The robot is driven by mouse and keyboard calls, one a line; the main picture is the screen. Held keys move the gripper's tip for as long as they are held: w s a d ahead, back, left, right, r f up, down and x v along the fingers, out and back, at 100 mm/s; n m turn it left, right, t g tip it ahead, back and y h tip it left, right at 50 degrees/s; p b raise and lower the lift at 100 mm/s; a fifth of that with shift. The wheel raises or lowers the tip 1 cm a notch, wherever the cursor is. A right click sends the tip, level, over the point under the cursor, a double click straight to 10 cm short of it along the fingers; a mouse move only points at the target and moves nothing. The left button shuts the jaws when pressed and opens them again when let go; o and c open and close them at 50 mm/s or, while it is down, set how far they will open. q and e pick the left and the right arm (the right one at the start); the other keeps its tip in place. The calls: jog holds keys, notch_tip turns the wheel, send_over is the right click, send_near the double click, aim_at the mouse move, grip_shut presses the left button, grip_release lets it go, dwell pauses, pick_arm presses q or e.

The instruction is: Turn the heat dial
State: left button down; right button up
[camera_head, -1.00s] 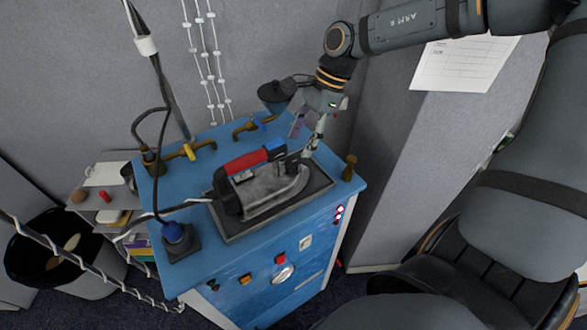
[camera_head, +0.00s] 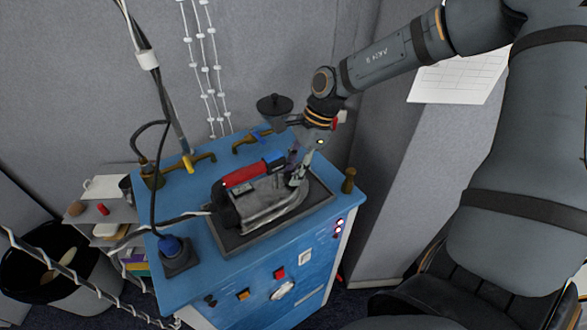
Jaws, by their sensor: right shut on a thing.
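A grey iron (camera_head: 265,205) with a red and blue handle (camera_head: 245,174) lies on a dark tray (camera_head: 232,245) on top of a blue cabinet (camera_head: 192,205). My right gripper (camera_head: 297,178) reaches down from the upper right to the front end of the iron, just past the blue end of the handle. Its fingers are shut on a small part there, at the place of the heat dial. The fingers hide the dial, so its setting cannot be read. My left gripper is not in view.
A wooden peg (camera_head: 348,180) stands at the cabinet's right corner. Brass taps (camera_head: 188,163) line the back edge. A red button (camera_head: 280,274) and other controls are on the front.

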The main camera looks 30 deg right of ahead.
grip_shut()
jog(key=shift+f+m+b, duration=0.15)
jog(key=shift+m+b, duration=0.15)
jog(key=shift+b, duration=0.3)
jog(key=m+t+b, duration=0.1)
jog(key=m+b, duration=0.1)
jog(key=b, duration=0.1)
jog(key=m+t+h+b, duration=0.1)
jog(key=m+b, duration=0.1)
jog(key=b, duration=0.2)
jog(key=m+b, duration=0.3)
jog(key=shift+s+a+f+t, duration=0.15)
jog(key=shift+s+t, duration=0.1)
jog(key=shift+t, duration=0.15)
jog(key=shift+s+a+r+m+t+h+b, duration=0.15)
jog(key=shift+m+h+b, duration=0.15)
jog(key=shift+m+b, duration=0.45)
jog(key=shift+w+d+r+m+t+h+b, duration=0.15)
jog(key=shift+m+h+b, duration=0.15)
jog(key=shift+m+b, duration=0.4)
jog(key=shift+s+a, duration=0.1)
jog(key=o, duration=0.9)
grip_release()
jog(key=shift+o, duration=0.2)
